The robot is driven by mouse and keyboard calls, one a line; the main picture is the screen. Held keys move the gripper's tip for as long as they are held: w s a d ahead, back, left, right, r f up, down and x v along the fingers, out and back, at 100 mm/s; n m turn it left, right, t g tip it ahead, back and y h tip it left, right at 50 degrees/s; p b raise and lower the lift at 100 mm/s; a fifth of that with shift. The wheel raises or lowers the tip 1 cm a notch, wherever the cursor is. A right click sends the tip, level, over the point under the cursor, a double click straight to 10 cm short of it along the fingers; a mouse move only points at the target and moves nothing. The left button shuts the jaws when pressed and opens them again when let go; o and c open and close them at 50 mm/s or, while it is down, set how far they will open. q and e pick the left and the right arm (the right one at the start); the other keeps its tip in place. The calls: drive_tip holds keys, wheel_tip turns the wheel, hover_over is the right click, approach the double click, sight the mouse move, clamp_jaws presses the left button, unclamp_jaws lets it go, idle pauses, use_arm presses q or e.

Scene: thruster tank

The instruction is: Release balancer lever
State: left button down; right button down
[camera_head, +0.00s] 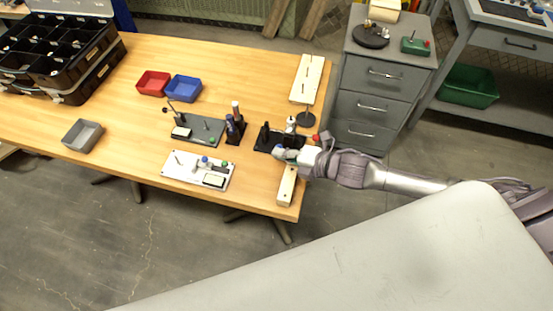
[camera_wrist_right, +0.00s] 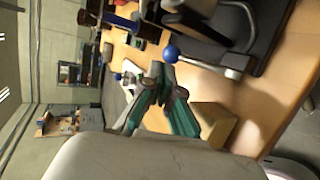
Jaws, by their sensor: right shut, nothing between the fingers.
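A fixture on a black base (camera_head: 264,139) stands near the right end of the wooden table, with dark and white upright parts. In the right wrist view a lever with a blue ball knob (camera_wrist_right: 171,53) and a metal rod shows at this fixture. I take it as the balancer lever. My right gripper (camera_head: 284,154) is at the near side of the fixture and hides part of it. In the right wrist view its teal fingers (camera_wrist_right: 158,70) are shut and empty, with the tips close to the blue knob. I cannot tell whether they touch it. My left gripper is not in view.
A white plate with knobs (camera_head: 196,171) and a black-based fixture (camera_head: 194,128) stand to the left. A wooden block (camera_head: 287,188) lies under my right gripper at the table edge. Red (camera_head: 153,83) and blue (camera_head: 184,89) bins sit further back. A grey drawer cabinet (camera_head: 380,85) stands right.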

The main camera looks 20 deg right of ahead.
drive_tip(key=shift+s+d+r+m+t+y+b, duration=0.15)
drive_tip(key=shift+d+t+y+b, duration=0.15)
drive_tip(key=shift+b, duration=0.5)
drive_tip(key=shift+s+d+m+t+y+b, duration=0.15)
drive_tip(key=shift+t+y+b, duration=0.25)
drive_tip(key=shift+b, duration=0.35)
drive_tip(key=shift+s+d+r+m+t+y+b, duration=0.2)
drive_tip(key=shift+t+y+b, duration=0.3)
drive_tip(key=shift+b, duration=0.6)
drive_tip(key=shift+s+d+r+m+t+y+b, duration=0.1)
drive_tip(key=shift+d+t+y+b, duration=0.3)
drive_tip(key=shift+b, duration=0.7)
drive_tip(key=shift+s+d+t+y+b, duration=0.2)
drive_tip(key=shift+t+y+b, duration=0.25)
drive_tip(key=shift+b, duration=0.4)
drive_tip(key=shift+s+d+r+m+t+y+b, duration=0.15)
drive_tip(key=shift+d+m+t+y+b, duration=0.3)
drive_tip(key=shift+t+b, duration=0.45)
drive_tip(key=shift+s+b, duration=0.2)
drive_tip(key=shift+b, duration=0.1)
